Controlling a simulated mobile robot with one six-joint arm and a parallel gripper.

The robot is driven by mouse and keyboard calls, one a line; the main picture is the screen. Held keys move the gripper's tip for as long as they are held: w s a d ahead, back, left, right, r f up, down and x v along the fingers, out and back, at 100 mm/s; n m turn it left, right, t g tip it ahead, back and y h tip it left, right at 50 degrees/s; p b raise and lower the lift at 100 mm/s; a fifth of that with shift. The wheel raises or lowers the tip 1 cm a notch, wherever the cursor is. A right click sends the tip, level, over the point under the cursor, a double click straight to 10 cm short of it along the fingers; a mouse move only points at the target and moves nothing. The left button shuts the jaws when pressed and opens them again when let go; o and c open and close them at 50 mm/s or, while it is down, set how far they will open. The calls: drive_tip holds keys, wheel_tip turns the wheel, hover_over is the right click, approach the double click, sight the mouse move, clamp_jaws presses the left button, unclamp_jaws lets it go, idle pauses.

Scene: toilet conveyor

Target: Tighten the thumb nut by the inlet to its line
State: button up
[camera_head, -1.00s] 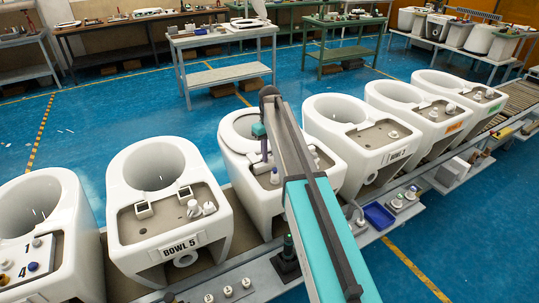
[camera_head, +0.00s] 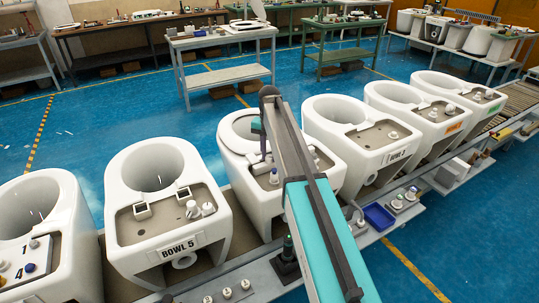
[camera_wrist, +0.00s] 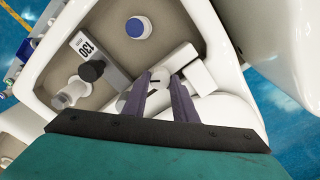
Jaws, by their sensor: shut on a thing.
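My gripper (camera_wrist: 161,80) points down over the deck of a white toilet bowl (camera_wrist: 52,100). Its two purple fingers are shut on a small pale round piece, which I take to be the thumb nut (camera_wrist: 156,84); short dark marks show on it, and the fingers hide part of it. I cannot tell whether the marks line up. In the head view my gripper (camera_head: 263,145) is over the rear deck of the middle bowl (camera_head: 237,165), with my arm covering much of that bowl. The nut is not clear there.
On the same deck stand a blue-topped white knob (camera_wrist: 138,28), a black knob (camera_wrist: 92,70), a plate marked 130 (camera_wrist: 83,46) and white hinge blocks (camera_wrist: 190,70) close beside the fingers. Bowl 5 (camera_head: 163,215) and other bowls line the conveyor on both sides.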

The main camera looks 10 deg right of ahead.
sight(270, 157)
drive_tip(key=m, duration=0.5)
drive_tip(key=shift+d+m, duration=0.1)
drive_tip(key=shift+m, duration=0.2)
drive_tip(key=m, duration=0.5)
drive_tip(key=shift+r, duration=0.1)
drive_tip(key=o, duration=1)
drive_tip(key=shift+o, duration=0.2)
wheel_tip(270, 157, up, 14)
drive_tip(key=b, duration=0.3)
drive_tip(key=shift+b, duration=0.3)
